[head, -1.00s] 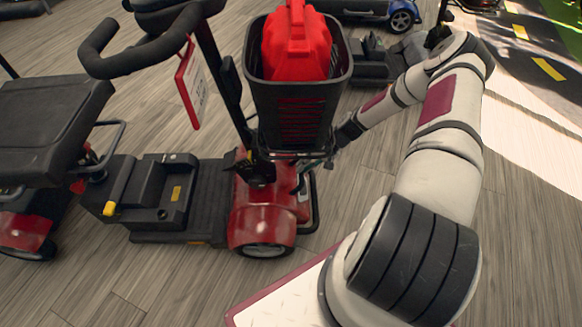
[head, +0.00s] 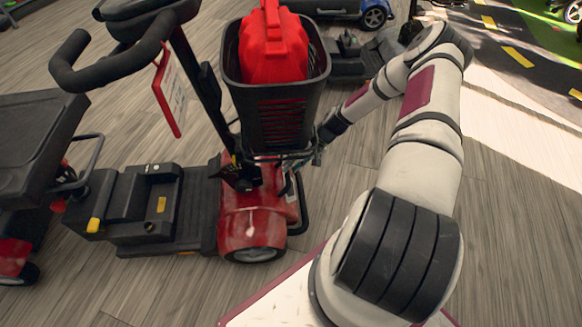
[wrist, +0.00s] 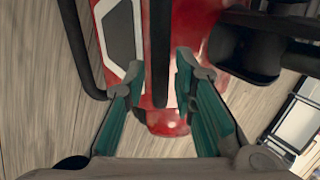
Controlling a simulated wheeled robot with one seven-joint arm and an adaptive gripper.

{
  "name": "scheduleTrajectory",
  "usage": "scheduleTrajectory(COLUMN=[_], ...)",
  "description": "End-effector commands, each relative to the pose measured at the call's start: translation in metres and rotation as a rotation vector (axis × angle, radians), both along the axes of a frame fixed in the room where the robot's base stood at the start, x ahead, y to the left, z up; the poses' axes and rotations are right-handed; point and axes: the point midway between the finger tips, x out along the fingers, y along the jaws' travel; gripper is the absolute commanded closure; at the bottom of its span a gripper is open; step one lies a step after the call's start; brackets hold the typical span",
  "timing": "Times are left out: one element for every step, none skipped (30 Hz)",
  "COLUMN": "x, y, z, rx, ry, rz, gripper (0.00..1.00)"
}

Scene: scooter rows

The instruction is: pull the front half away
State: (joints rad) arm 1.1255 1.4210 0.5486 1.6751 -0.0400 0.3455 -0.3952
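The scooter's front half has a red nose (head: 252,212) with a front wheel, a dark footboard (head: 192,212), a tiller with black handlebars (head: 120,62) and a black basket (head: 277,105). A red jerrycan (head: 270,45) sits in the basket. The rear half with a black seat (head: 35,140) stands at the left; I cannot tell whether the halves are joined. My gripper (head: 318,152) is small and partly hidden beside the nose, under the basket. In the wrist view, the fingers of my gripper (wrist: 160,68) are apart, one each side of a black bar (wrist: 160,45) on the red nose (wrist: 200,30).
A red-edged tag (head: 170,92) hangs from the tiller. Other scooters, one blue (head: 335,8), stand at the back. Wooden floor (head: 510,215) is clear at the right, with a painted road beyond.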

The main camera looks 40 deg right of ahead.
Motion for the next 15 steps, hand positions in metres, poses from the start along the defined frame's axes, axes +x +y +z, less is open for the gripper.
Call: scheduleTrajectory(x=[-0.003,-0.004,-0.006,-0.008,-0.009,-0.012,-0.014,-0.015,-0.018,-0.019,-0.021,-0.023,-0.024,-0.025,-0.027], y=[-0.005,-0.008,-0.012,-0.015,-0.018,-0.022,-0.025,-0.028,-0.032,-0.034,-0.037,-0.04,-0.042,-0.044,-0.046], z=[0.007,0.012,0.019,0.024,0.029,0.036,0.042,0.047,0.053,0.058,0.062,0.068,0.071,0.074,0.079], rx=[-0.001,-0.001,-0.003,-0.003,-0.003,-0.001,-0.003,-0.003,-0.002,-0.001,-0.001,-0.001,-0.001,-0.001,-0.001], ry=[0.0,0.0,-0.001,-0.002,-0.002,0.0,-0.001,-0.001,-0.001,0.0,0.0,0.0,0.0,0.0,0.0], rz=[-0.002,-0.002,-0.002,-0.002,-0.002,-0.002,-0.002,-0.002,-0.002,-0.002,-0.002,-0.002,-0.002,-0.001,-0.002], gripper=[0.75,0.75,0.75,0.75,0.75,0.75,0.75,0.75,0.75,0.75,0.75,0.75,0.75,0.75,0.75])
